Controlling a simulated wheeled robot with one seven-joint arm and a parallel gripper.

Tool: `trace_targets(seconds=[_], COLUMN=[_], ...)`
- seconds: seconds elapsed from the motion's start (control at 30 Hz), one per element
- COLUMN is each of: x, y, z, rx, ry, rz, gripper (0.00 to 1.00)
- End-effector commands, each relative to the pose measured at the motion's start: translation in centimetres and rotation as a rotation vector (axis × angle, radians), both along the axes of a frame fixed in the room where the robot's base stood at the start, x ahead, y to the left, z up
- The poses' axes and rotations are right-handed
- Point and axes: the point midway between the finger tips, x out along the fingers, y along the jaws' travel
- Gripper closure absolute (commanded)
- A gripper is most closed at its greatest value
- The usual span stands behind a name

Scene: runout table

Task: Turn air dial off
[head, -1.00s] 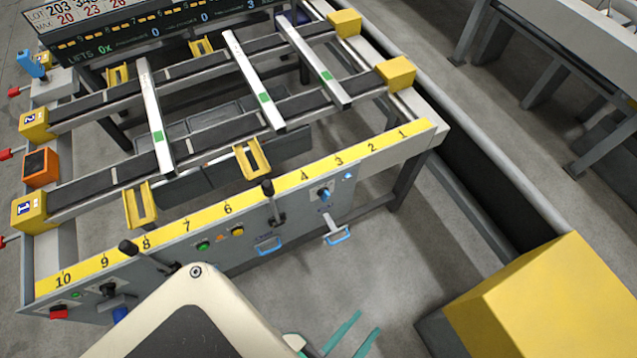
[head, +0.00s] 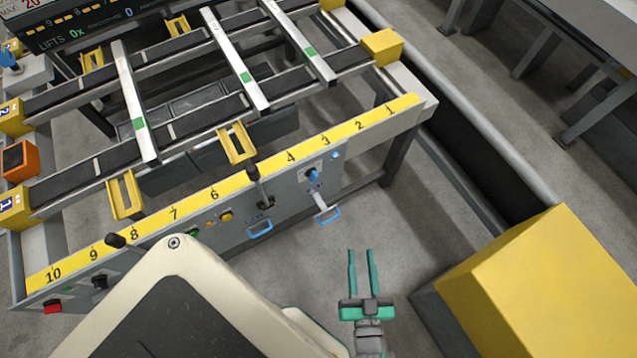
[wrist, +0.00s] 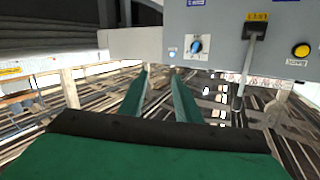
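The air dial, a small blue knob (head: 312,176), sits on the grey front panel of the runout table, below the number 3 on the yellow scale. In the wrist view the blue dial (wrist: 196,46) shows on a white plate, its pointer tilted; a small lit lamp (wrist: 173,54) is to its left. The setting words are too small to read. My gripper (head: 360,254) has two green fingers, apart and empty, in front of the panel and below and to the right of the dial. In the wrist view its fingers (wrist: 160,88) also stand apart, below the dial, touching nothing.
A black-knobbed lever (head: 253,177) and a yellow button (head: 226,215) are to the left. A large yellow block (head: 545,285) stands at the right. Floor between block and panel is clear.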

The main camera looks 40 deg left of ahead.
Motion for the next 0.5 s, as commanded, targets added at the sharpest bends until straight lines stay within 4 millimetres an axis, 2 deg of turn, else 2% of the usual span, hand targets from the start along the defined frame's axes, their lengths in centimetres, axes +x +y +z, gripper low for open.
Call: trace_targets(seconds=[0.1, 0.3, 0.5], x=[2.3, 5.5, 7.4], y=[2.1, 6.4, 10.9], z=[-1.1, -2.5, -3.5], rx=[0.040, 0.112, 0.174], ry=[0.007, 0.036, 0.080], rz=[0.105, 0.268, 0.397], gripper=[0.70, 0.70, 0.70])
